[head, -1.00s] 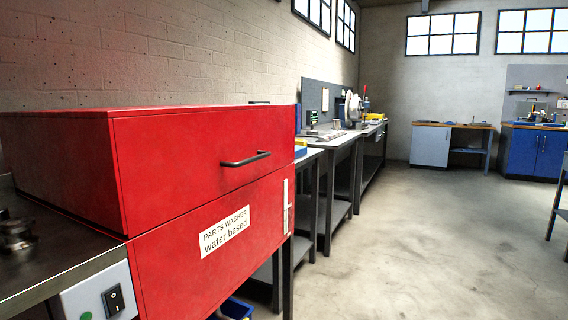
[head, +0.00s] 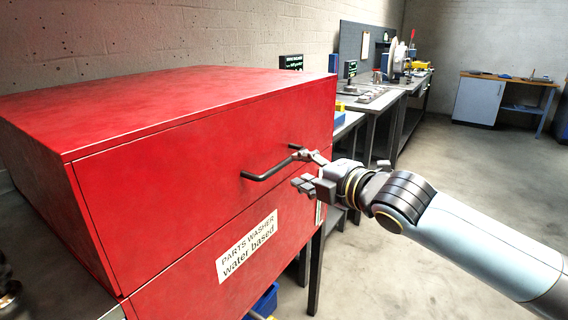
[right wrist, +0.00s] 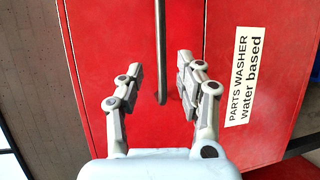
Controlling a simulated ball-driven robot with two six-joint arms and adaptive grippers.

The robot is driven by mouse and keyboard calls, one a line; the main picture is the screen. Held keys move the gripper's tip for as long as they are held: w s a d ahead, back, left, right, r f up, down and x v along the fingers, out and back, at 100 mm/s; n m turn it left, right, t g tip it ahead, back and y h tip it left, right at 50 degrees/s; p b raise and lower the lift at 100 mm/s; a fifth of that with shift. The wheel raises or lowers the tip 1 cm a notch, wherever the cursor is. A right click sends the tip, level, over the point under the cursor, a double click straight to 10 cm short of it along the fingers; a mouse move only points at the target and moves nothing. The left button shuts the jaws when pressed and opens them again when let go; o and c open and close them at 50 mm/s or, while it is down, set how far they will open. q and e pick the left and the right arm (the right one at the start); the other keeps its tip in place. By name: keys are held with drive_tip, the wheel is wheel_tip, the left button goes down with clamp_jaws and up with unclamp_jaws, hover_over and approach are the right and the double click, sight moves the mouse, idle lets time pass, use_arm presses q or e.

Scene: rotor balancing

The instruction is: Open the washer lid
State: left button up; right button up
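The red parts washer (head: 190,170) fills the left of the head view. Its lid (head: 200,135) is down, with a thin seam between it and the lower body. A dark bar handle (head: 268,166) sticks out from the lid's front. My right gripper (head: 302,168) is open at the handle's right end. In the right wrist view the handle (right wrist: 160,50) runs between the open fingers (right wrist: 160,85), and neither finger visibly touches it. My left gripper is not in view.
A label (head: 247,246) is on the washer's lower front. Behind the washer, workbenches (head: 385,100) with equipment run along the wall. A blue bin (head: 264,300) is below the washer. The floor (head: 455,165) to the right is open.

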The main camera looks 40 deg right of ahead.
sight(286, 164)
drive_tip(key=w, duration=0.2)
drive_tip(key=w+f, duration=0.1)
drive_tip(key=w, duration=0.4)
drive_tip(key=shift+w+d+f, duration=0.1)
drive_tip(key=shift+w+f, duration=0.2)
drive_tip(key=shift+f, duration=0.05)
clamp_jaws()
